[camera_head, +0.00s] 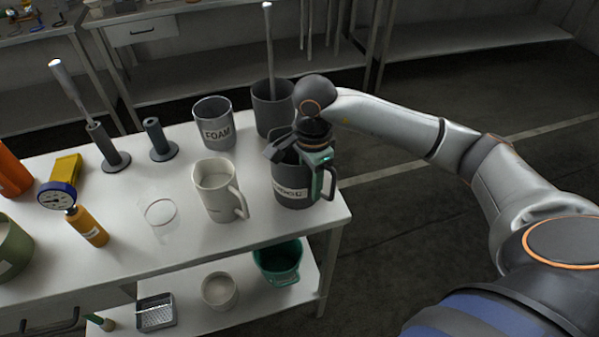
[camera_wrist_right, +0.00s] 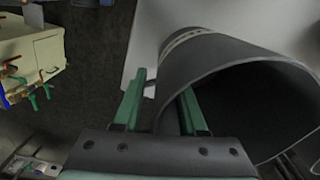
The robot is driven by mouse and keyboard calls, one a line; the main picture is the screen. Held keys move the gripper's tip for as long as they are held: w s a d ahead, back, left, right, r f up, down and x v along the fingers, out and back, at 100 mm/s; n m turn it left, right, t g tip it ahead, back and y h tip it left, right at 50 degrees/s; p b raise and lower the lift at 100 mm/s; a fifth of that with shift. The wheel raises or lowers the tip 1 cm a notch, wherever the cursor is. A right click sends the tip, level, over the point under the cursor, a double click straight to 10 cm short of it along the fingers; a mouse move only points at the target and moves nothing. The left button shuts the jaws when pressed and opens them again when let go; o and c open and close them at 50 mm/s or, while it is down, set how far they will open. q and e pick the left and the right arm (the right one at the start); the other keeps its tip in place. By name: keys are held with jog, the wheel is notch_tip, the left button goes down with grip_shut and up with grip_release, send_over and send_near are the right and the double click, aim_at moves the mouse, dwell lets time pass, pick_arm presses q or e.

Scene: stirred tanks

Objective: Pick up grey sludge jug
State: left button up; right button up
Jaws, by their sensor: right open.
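The dark grey sludge jug (camera_head: 292,190) stands upright at the right end of the white table, its white label partly covered. Its handle (camera_head: 331,182) is on the right side. There the fingers (camera_wrist_right: 160,105) are apart, the right one overlapping the jug's wall. A narrow part of the jug, perhaps the handle, shows between them. Contact is unclear. My left gripper is out of view.
A white jug (camera_head: 217,190) stands close left of the sludge jug. A grey FOAM mug (camera_head: 213,125) and a dark container (camera_head: 272,108) with a rod are behind. A clear beaker (camera_head: 160,215) is further left. A green bucket (camera_head: 279,262) sits on the lower shelf. Floor right is open.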

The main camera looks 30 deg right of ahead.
jog(key=shift+c, duration=0.3)
jog(key=c, duration=0.6)
jog(key=shift+s, duration=0.15)
dwell(0.6)
